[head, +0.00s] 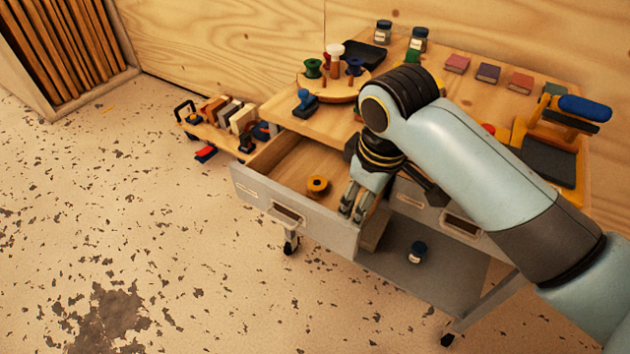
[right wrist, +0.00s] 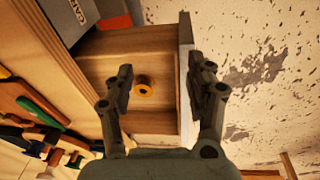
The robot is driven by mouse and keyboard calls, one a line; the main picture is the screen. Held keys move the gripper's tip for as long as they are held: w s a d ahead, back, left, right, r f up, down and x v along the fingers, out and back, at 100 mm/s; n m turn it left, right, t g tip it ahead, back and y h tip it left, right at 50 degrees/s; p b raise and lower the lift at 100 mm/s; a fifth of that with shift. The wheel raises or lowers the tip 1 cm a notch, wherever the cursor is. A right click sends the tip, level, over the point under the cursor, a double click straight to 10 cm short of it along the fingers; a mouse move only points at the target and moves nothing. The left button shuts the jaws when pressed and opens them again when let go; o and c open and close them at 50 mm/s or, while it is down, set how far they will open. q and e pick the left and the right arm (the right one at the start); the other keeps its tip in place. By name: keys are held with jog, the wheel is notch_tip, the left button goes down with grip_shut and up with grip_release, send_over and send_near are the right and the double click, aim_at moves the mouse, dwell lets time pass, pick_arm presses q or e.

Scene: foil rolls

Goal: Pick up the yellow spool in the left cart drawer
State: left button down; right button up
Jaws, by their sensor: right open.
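My left gripper is not in view.
The cart top (head: 310,120) holds a round spool stand (head: 345,90), a blue-handled stamp (head: 305,102), jars and several coloured blocks. A dark jar (head: 418,252) stands on the lower shelf. A low wooden rack (head: 215,125) stands left of the cart. The floor in front is clear.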

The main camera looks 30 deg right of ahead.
jog(key=w, duration=0.5)
jog(key=n+g, duration=0.2)
jog(key=n, duration=0.1)
send_over(318, 181)
jog(key=shift+y, duration=0.3)
notch_tip(318, 181, down, 11)
jog(key=b, duration=0.4)
jog(key=shift+s+a, duration=0.1)
jog(key=shift+s, duration=0.05)
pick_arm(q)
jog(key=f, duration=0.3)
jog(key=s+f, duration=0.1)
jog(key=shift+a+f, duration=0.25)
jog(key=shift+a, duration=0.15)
pick_arm(e)
jog(key=c, duration=0.9)
jog(key=shift+o, duration=0.2)
jog(key=shift+r, duration=0.1)
